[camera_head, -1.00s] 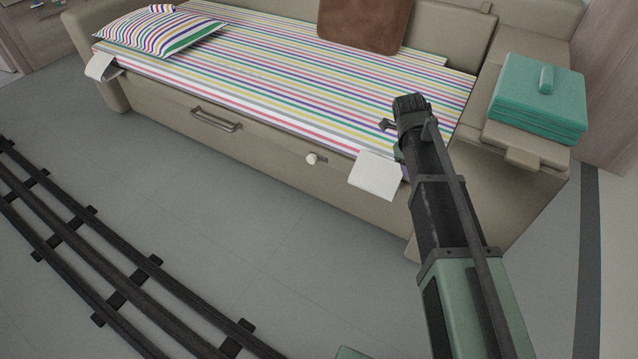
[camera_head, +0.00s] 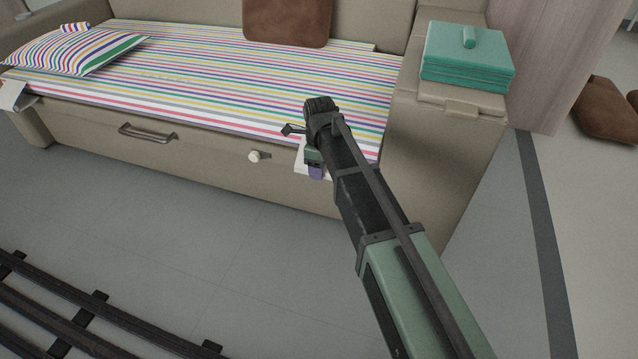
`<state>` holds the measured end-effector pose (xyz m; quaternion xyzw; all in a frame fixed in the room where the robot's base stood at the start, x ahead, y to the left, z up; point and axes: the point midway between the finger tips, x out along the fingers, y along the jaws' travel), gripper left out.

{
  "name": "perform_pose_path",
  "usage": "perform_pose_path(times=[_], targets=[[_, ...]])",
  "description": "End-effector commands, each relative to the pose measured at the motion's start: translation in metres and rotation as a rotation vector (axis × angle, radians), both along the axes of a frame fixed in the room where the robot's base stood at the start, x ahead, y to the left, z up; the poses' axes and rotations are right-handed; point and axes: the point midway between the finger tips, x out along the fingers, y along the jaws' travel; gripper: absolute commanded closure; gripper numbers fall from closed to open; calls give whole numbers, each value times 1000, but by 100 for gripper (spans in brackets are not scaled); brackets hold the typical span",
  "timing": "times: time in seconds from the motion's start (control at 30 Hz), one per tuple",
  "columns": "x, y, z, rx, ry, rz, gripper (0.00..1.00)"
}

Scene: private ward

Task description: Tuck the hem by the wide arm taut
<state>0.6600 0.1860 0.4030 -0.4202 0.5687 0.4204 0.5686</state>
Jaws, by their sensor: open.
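A striped sheet (camera_head: 225,85) covers the sofa bed's seat. By the sofa's wide right arm (camera_head: 435,135), a white hem flap (camera_head: 300,158) hangs over the front edge. Most of that flap is hidden behind my gripper (camera_head: 299,143), so its exact shape cannot be told. My gripper is open at the front edge of the bed, in front of the flap. I cannot tell whether it touches the cloth. Another white flap (camera_head: 11,95) hangs at the far left corner.
Folded teal cloths (camera_head: 467,65) lie on the wide arm. A striped pillow (camera_head: 75,50) and a brown cushion (camera_head: 287,22) are on the bed. A handle (camera_head: 147,134) and a pale knob (camera_head: 256,156) stick out of the front. Dark rails (camera_head: 60,315) run along the floor, lower left.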

Motion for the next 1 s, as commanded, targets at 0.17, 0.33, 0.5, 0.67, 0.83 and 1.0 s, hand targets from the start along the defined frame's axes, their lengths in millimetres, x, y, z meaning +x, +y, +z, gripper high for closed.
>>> perform_pose_path(times=[0.17,0.33,0.5,0.67,0.83,1.0], targets=[[0,0,-15,0,0,0,49],[0,0,-13,0,0,0,49],[0,0,-13,0,0,0,73],[0,0,-13,0,0,0,98],[-1,0,-13,0,0,0,100],[-6,2,-13,0,0,-1,100]])
